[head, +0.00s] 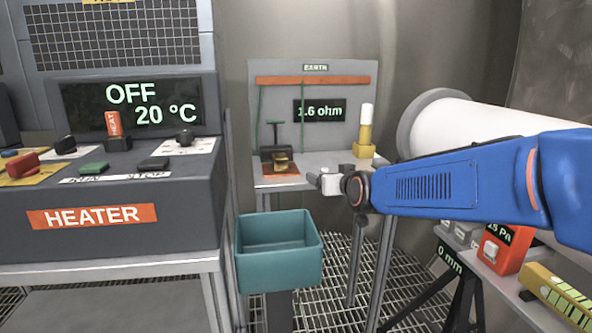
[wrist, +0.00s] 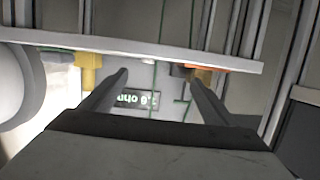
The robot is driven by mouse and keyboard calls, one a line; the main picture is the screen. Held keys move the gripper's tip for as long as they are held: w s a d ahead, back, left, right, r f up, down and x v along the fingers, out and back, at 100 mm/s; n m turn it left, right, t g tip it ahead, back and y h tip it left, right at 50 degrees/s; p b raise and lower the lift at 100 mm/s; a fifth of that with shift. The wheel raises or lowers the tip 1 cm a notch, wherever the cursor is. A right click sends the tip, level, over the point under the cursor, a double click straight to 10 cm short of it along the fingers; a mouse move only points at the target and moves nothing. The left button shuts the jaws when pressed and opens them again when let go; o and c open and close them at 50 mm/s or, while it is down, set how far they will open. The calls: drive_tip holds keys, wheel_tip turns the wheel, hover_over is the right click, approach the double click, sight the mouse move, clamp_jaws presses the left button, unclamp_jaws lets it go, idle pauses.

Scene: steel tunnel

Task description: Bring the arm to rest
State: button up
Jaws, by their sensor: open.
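My blue arm (head: 430,190) reaches in from the right in the head view, roughly level. My gripper (head: 316,180) is at its left end, in front of the earth bench's front edge and above the right of the teal bin. In the wrist view my gripper (wrist: 155,74) has its two dark fingers well apart, with nothing held between them. That view is upside down, with the bench and its ohm display (wrist: 137,98) beyond the fingers.
The earth bench (head: 325,161) carries a clamp on a copper block (head: 281,163) and a yellow post (head: 364,142). The teal bin (head: 279,272) looks empty. The heater console (head: 110,205) is left. A white cylinder (head: 455,130) lies behind my arm; an orange gauge box (head: 506,250) is below it.

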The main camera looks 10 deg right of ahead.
drive_tip(key=s+d+f+g, duration=0.1)
drive_tip(key=s+f+g, duration=0.2)
drive_tip(key=s, duration=0.9)
drive_tip(key=s+d+f+g, duration=0.2)
drive_tip(key=s+f, duration=0.5)
drive_tip(key=s, duration=0.5)
drive_tip(key=s+d+f+g+h, duration=0.1)
drive_tip(key=s+f+g, duration=0.4)
drive_tip(key=s, duration=0.7)
drive_tip(key=shift+s+d+f+m, duration=0.3)
drive_tip(key=shift+s+d+f, duration=0.15)
drive_tip(key=shift+d, duration=0.2)
